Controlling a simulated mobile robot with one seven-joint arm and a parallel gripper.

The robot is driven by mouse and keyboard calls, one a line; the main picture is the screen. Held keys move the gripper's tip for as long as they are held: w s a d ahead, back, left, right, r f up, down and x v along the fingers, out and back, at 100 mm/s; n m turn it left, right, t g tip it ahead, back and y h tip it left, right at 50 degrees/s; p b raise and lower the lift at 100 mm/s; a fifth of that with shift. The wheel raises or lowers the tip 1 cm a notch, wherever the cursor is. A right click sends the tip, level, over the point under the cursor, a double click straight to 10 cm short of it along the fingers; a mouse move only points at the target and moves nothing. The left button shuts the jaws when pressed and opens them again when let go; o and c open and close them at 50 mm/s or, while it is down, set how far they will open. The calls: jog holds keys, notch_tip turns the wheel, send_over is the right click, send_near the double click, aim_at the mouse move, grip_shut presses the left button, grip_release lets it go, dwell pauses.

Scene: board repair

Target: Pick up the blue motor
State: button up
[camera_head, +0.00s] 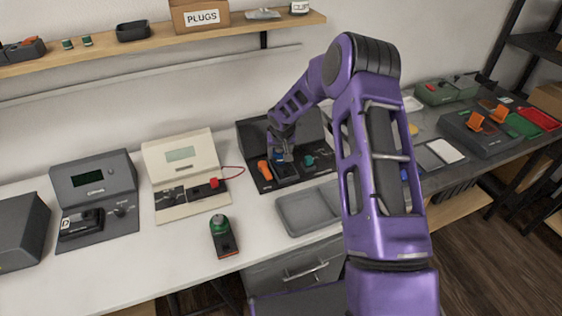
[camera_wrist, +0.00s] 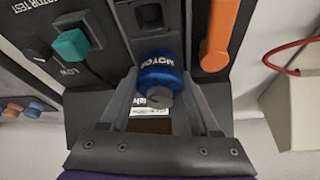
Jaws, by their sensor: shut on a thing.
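The blue motor (camera_wrist: 161,75), a round blue body lettered MOTOR with a grey end, sits between the two fingers of my gripper (camera_wrist: 160,92) in the wrist view. The fingers are shut on it. In the head view my gripper (camera_head: 286,155) is over the dark motor test station (camera_head: 253,139), and only a little blue of the motor shows there. The wrist view shows the station's panel lettered MOTOR TEST (camera_wrist: 196,15) close behind the motor. Whether the motor touches the station I cannot tell.
An orange handle (camera_wrist: 220,35) stands close on one side of the motor and a teal switch (camera_wrist: 71,45) on the other. A grey tray (camera_head: 305,211) lies in front of the station.

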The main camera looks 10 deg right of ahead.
jog(key=shift+r, duration=0.15)
notch_tip(320, 180, up, 10)
jog(key=shift+f, duration=0.1)
dwell(0.3)
